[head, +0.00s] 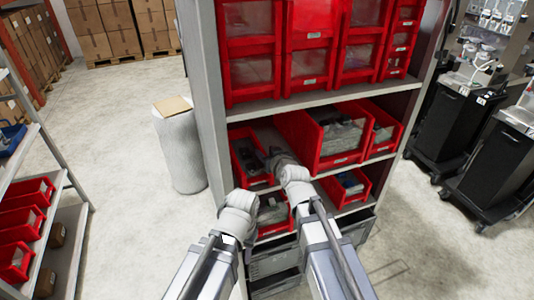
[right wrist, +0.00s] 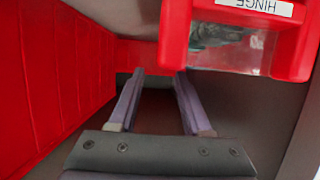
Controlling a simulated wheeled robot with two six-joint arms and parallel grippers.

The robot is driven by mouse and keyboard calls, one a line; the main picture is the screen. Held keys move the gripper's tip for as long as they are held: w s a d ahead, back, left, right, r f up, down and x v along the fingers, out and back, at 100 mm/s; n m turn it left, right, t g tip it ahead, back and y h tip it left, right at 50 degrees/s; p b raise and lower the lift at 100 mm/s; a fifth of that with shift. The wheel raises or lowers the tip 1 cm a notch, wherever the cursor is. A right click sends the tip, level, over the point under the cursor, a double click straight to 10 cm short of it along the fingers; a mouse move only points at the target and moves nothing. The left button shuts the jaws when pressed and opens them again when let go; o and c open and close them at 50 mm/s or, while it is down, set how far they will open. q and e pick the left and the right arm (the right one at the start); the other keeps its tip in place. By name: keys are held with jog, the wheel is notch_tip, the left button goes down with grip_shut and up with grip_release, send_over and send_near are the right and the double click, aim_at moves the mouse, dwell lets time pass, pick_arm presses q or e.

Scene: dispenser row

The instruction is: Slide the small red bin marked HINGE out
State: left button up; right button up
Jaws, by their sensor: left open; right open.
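The small red bin marked HINGE (right wrist: 240,45) hangs large and upside down at the upper right of the right wrist view, its white label (right wrist: 268,8) readable. In the head view it appears to be the small red bin (head: 238,160) at the left of the middle shelf, partly covered by my right gripper. My right gripper (right wrist: 160,78) is open and empty, its fingers reaching in beside the HINGE bin, not around it. In the head view it shows at the shelf (head: 275,157). My left gripper (head: 242,197) is lower, in front of the shelves; its fingers are mostly hidden.
A large red bin (head: 298,127) stands right of my right gripper; its long wall (right wrist: 50,80) fills the wrist view's left. More red bins are above and below. The grey rack post (head: 203,100) bounds the left. A grey drum (head: 180,150) stands left; the floor between is clear.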

aim_at(261, 147)
jog(key=b+x, duration=0.2)
jog(key=x, duration=0.5)
jog(key=shift+w+f, duration=0.1)
grip_shut()
dwell(1.3)
